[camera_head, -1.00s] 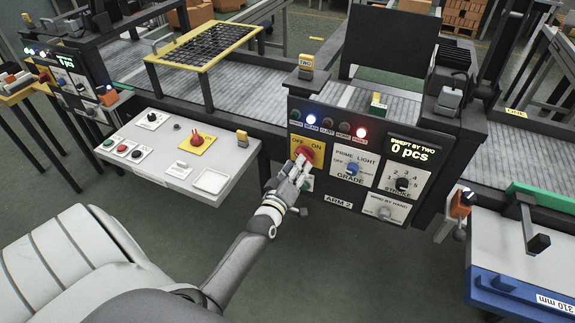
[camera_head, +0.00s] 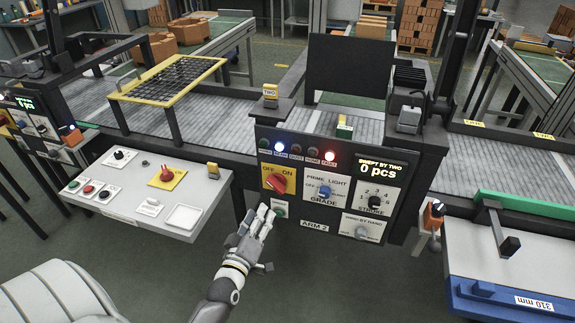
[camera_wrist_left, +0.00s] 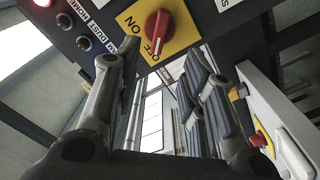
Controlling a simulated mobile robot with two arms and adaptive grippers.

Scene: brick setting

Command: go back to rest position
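My left gripper (camera_head: 261,213) is just below and left of the red switch (camera_head: 279,182), at the lower left edge of the ARM 2 panel (camera_head: 312,205). The switch sits on a yellow OFF/ON plate and shows free of the fingers. In the left wrist view the gripper's fingers (camera_wrist_left: 165,85) stand apart with nothing between them, and the red knob (camera_wrist_left: 158,28) is beyond them at the top. A green button (camera_head: 281,211) is close beside the fingertips in the head view. My right gripper is not in view.
A grey control desk (camera_head: 140,195) with a red knob and buttons stands to the left. A conveyor (camera_head: 215,125) runs behind the panel. A blue-edged bench (camera_head: 500,300) is at the right. Open floor (camera_head: 330,290) lies in front of the panel.

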